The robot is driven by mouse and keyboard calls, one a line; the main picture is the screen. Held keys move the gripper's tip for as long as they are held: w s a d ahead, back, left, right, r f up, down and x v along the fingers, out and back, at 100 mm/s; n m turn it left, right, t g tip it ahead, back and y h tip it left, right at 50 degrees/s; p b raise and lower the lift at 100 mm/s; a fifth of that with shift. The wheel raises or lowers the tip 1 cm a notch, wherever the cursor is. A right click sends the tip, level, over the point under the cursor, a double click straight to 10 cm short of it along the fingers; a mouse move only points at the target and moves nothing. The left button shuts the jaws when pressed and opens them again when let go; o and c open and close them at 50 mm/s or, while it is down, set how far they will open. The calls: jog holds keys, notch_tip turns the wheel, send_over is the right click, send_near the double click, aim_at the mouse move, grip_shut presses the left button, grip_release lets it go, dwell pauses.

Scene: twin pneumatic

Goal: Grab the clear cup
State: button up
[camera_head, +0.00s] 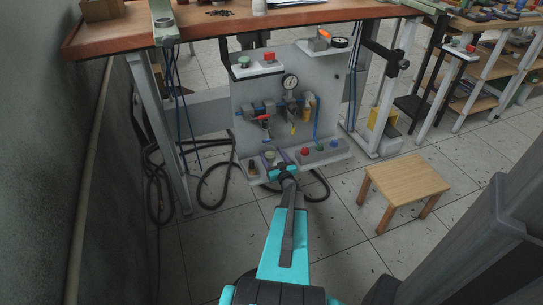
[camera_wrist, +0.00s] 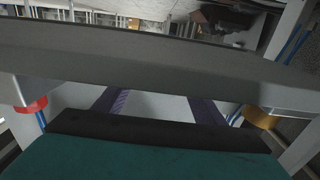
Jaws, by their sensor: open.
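My gripper (camera_head: 271,161) is at the lower front ledge of the grey pneumatic panel (camera_head: 244,124) in the head view. Its two purple fingers stand apart, on either side of a small pale green piece; I cannot tell whether they touch it. In the wrist view my gripper (camera_wrist: 158,106) shows two spread purple fingers with a pale surface between them. A broad grey bar crosses that view and hides the fingertips. I cannot make out a clear cup for certain in either view.
A pressure gauge (camera_head: 290,81), a red-handled valve (camera_head: 264,117) and yellow parts (camera_head: 309,101) are on the panel. Red and blue knobs (camera_head: 305,151) sit right of my gripper. A wooden stool (camera_head: 405,180) stands on the open floor at right. A workbench (camera_head: 200,26) overhangs the panel.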

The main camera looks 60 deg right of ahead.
aim_at(272, 161)
jog(key=c, duration=1.3)
jog(key=shift+c, duration=0.2)
jog(key=shift+r, duration=0.2)
jog(key=shift+r+p, duration=0.4)
jog(key=shift+r, duration=0.2)
notch_tip(272, 161, up, 2)
jog(key=shift+r+p, duration=0.2)
jog(key=shift+p, duration=0.3)
jog(key=r+p+v, duration=0.1)
jog(key=p+v, duration=0.2)
jog(key=v, duration=1.3)
jog(key=shift+r, duration=0.1)
